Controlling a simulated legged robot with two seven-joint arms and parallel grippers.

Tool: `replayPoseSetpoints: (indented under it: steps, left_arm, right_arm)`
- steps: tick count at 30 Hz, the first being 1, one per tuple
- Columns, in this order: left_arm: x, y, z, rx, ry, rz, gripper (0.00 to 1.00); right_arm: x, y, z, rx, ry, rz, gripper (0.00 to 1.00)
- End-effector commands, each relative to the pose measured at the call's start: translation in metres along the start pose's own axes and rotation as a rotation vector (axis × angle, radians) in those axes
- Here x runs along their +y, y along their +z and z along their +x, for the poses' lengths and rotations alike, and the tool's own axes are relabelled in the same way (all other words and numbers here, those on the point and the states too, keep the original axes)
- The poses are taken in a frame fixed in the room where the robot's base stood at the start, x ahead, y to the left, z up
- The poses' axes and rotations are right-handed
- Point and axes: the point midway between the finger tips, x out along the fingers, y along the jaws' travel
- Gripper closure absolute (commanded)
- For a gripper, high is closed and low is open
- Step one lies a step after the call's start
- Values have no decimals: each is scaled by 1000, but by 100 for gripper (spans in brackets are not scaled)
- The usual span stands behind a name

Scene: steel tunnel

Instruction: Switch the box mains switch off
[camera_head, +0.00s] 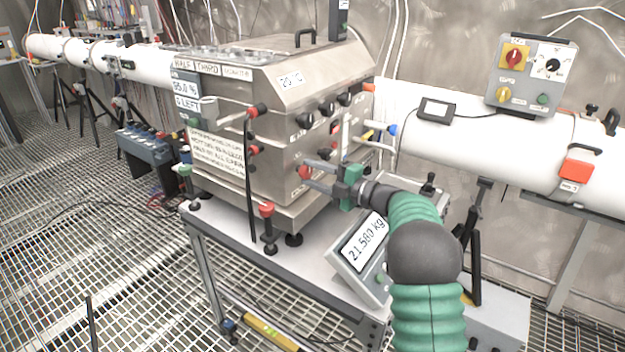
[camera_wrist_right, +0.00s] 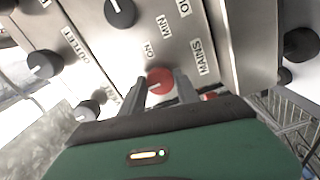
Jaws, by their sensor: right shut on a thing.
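The box (camera_head: 277,95) is a steel cabinet on a table, with a sloped top and a front panel of knobs. The mains switch (camera_wrist_right: 160,78) is a round red knob beside the label MAINS, and it also shows low on the panel in the head view (camera_head: 304,172). The knob's pointer position is hard to read. My left gripper is not in view.
Black knobs (camera_wrist_right: 120,12) sit close by on the panel. A white pipe (camera_head: 455,140) runs behind, carrying a grey control box (camera_head: 531,75).

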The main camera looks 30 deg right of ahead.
Motion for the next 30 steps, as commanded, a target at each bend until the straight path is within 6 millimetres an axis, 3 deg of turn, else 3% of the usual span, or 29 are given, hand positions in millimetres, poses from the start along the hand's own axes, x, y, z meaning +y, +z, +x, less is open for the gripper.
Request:
replayPoseSetpoints:
  steps: [1,14,15,19,20,30]
  left_arm:
    - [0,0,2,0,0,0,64]
    - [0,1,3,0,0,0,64]
    - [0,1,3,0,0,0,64]
    - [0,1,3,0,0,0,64]
    - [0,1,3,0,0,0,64]
    - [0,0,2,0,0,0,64]
  right_arm:
    - [-8,1,-1,-2,-12,-2,100]
    - [-8,1,-1,-1,-14,-11,100]
    - [-8,1,-1,-1,-14,-10,61]
    - [-7,1,-1,-1,-11,-11,44]
    - [-6,1,-1,-1,-10,-11,41]
    - [-2,0,-3,-1,-5,-13,41]
